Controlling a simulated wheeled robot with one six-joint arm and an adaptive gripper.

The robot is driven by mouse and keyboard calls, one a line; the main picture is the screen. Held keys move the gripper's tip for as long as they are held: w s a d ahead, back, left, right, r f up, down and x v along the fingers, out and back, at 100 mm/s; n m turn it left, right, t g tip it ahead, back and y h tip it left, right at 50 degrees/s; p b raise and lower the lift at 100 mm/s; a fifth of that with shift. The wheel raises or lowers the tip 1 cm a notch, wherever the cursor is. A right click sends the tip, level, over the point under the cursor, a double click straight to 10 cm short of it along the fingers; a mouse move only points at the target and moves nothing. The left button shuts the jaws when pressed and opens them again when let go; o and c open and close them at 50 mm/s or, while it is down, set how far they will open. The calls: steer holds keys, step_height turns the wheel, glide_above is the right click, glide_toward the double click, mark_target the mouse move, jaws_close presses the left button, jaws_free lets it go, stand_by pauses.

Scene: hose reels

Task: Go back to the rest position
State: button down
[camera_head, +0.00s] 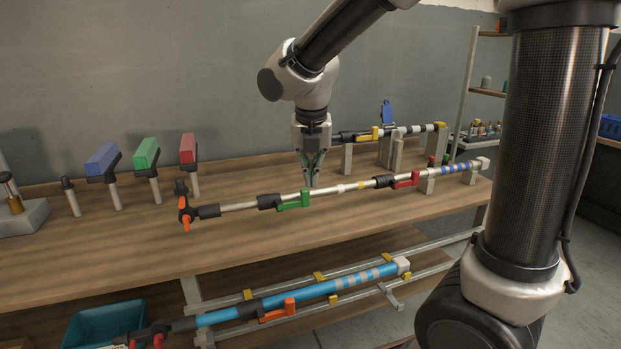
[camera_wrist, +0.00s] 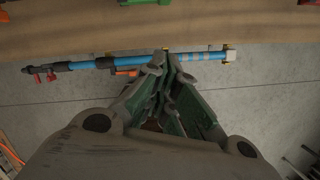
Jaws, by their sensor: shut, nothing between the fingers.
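My gripper (camera_head: 312,178) hangs fingers down over the wooden workbench, shut and empty. In the head view its fingertips are seen against the white hose line (camera_head: 335,192) with green and red lever valves; I cannot tell whether they touch it. In the wrist view my gripper (camera_wrist: 165,75) shows its fingers together, with nothing between them. The blue hose line (camera_wrist: 190,58) shows beyond the fingertips there. The blue hose line also shows in the head view (camera_head: 345,285), lying on rails below the bench top.
Blue (camera_head: 102,159), green (camera_head: 146,152) and red (camera_head: 188,148) blocks stand on posts at the left. Another line with a yellow lever (camera_head: 368,134) lies behind my gripper on grey supports. A teal bin (camera_head: 105,322) is at lower left. The workbench front (camera_head: 150,250) is bare.

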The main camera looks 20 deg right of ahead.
stand_by(0.3)
steer(key=s+d+r+m, duration=0.1)
steer(key=s+d+m, duration=0.4)
steer(key=m, duration=0.6)
steer(key=s+d+r+m+t, duration=0.1)
steer(key=s+d+m, duration=0.4)
steer(key=s+m, duration=0.4)
steer(key=s+d+r+m, duration=0.2)
steer(key=s+d+m, duration=0.3)
steer(key=m, duration=0.7)
steer(key=shift+s+d+m+t+y, duration=0.3)
steer(key=shift+s+d+t+y, duration=0.1)
steer(key=shift+s, duration=0.75)
